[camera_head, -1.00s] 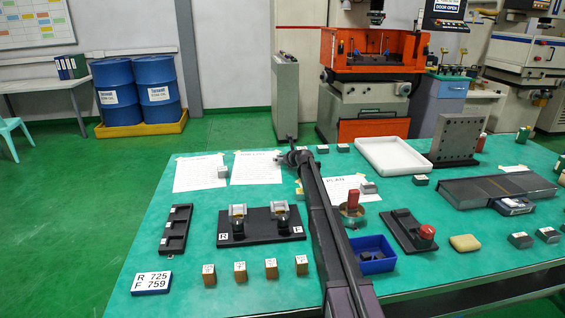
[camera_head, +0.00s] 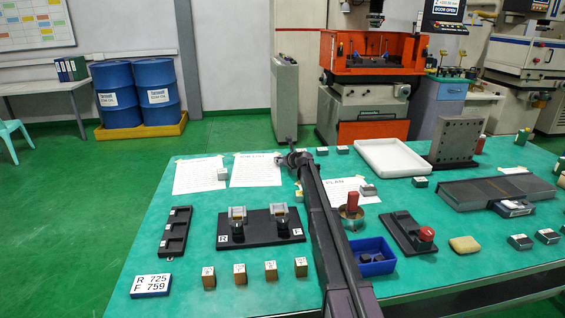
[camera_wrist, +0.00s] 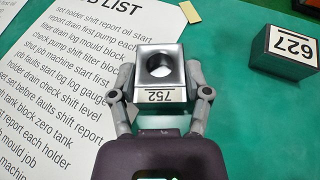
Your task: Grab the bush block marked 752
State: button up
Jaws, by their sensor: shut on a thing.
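The bush block marked 752 (camera_wrist: 158,72) is a grey metal block with a round hole in its top and a white label, upside down in the wrist view. My gripper (camera_wrist: 160,88) is shut on it, one finger against each side. It sits at the edge of the printed job list sheet (camera_wrist: 60,90), over the green table; I cannot tell whether it touches the table. In the head view my gripper (camera_head: 290,160) is at the far side of the table, small and partly hidden by my arm, and the block cannot be made out clearly.
In the head view, a black two-post fixture (camera_head: 262,238), a white tray (camera_head: 393,158) and a blue bin (camera_head: 372,266) stand on the table. Several brown blocks line the front.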

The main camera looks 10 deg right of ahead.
jog(key=shift+r, duration=0.2)
notch_tip(320, 180, up, 3)
jog(key=p, duration=0.3)
jog(key=s+d, duration=0.1)
jog(key=s, duration=0.4)
jog(key=s+d+r+p, duration=0.1)
jog(key=s, duration=0.4)
jog(key=s+d+p, duration=0.1)
jog(key=s+d, duration=0.1)
jog(key=s, duration=0.3)
jog(key=shift+s+r, duration=0.2)
jog(key=shift+r, duration=0.05)
